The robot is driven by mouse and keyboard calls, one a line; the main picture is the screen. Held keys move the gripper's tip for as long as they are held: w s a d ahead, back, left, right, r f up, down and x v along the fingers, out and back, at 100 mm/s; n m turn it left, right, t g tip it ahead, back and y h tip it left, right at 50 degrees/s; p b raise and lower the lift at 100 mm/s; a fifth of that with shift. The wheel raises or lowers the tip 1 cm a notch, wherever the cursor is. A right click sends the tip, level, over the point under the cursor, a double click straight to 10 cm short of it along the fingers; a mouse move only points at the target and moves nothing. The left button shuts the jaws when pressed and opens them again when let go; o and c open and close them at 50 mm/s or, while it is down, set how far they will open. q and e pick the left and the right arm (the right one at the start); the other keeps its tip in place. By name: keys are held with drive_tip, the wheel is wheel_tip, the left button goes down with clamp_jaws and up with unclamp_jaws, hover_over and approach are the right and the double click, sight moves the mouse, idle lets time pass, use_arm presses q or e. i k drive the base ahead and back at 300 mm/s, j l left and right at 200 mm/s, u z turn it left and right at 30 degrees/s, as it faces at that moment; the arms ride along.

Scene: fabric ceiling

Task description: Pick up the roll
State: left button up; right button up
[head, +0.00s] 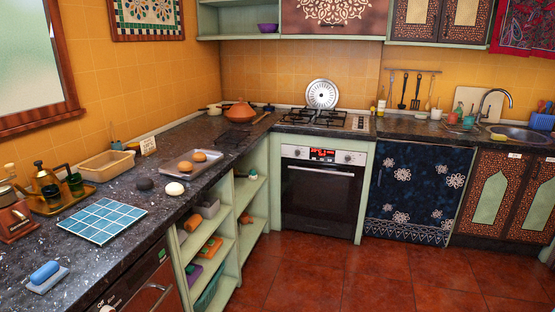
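Two round golden-brown rolls sit on a grey metal tray (172,170) on the left counter. One roll (199,156) is at the back right of the tray and the other roll (186,166) is just in front of it. Neither of my grippers shows in the head view, so I cannot see what they hold.
A dark round lump (145,184) and a white round item (174,189) lie in front of the tray. A blue tiled board (102,220), a beige tub (107,166) and a brass tray (62,205) with pots are nearby. An orange tagine (239,112) stands farther back. Open red floor (320,270) lies right of the shelves.

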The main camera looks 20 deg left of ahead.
sight(185, 166)
drive_tip(key=i+u, duration=0.2)
drive_tip(key=i, duration=0.3)
drive_tip(key=i+l+u, duration=0.2)
drive_tip(key=i, duration=0.3)
drive_tip(key=i+l+u, duration=0.15)
drive_tip(key=i, duration=0.35)
drive_tip(key=i+l+u, duration=0.2)
drive_tip(key=i+l, duration=0.15)
drive_tip(key=i, duration=0.15)
